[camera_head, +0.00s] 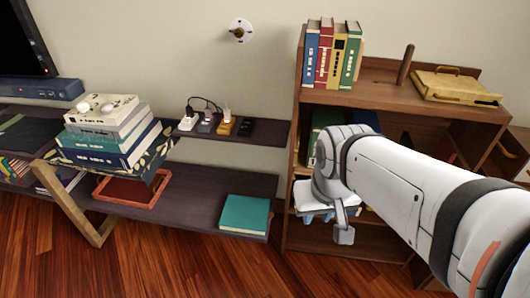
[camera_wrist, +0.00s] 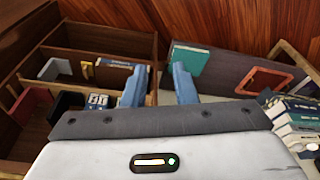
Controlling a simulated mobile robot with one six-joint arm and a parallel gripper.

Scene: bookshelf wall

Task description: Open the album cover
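A teal book (camera_head: 245,214), which looks like the album, lies flat and closed on the lower dark shelf, near its right end. It also shows in the wrist view (camera_wrist: 187,60), partly behind my right-hand finger. My gripper (camera_head: 318,217) is in front of the wooden bookcase, to the right of the teal book and apart from it. In the wrist view the two blue fingers of my gripper (camera_wrist: 159,70) stand apart with nothing between them. The fingers are small and partly hidden by my wrist in the head view.
The wooden bookcase (camera_head: 290,190) stands right of the book, with upright books (camera_head: 332,55) on top. A red tray (camera_head: 130,203) and a book stack (camera_head: 110,135) are at left. An upper dark shelf (camera_head: 268,132) overhangs behind.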

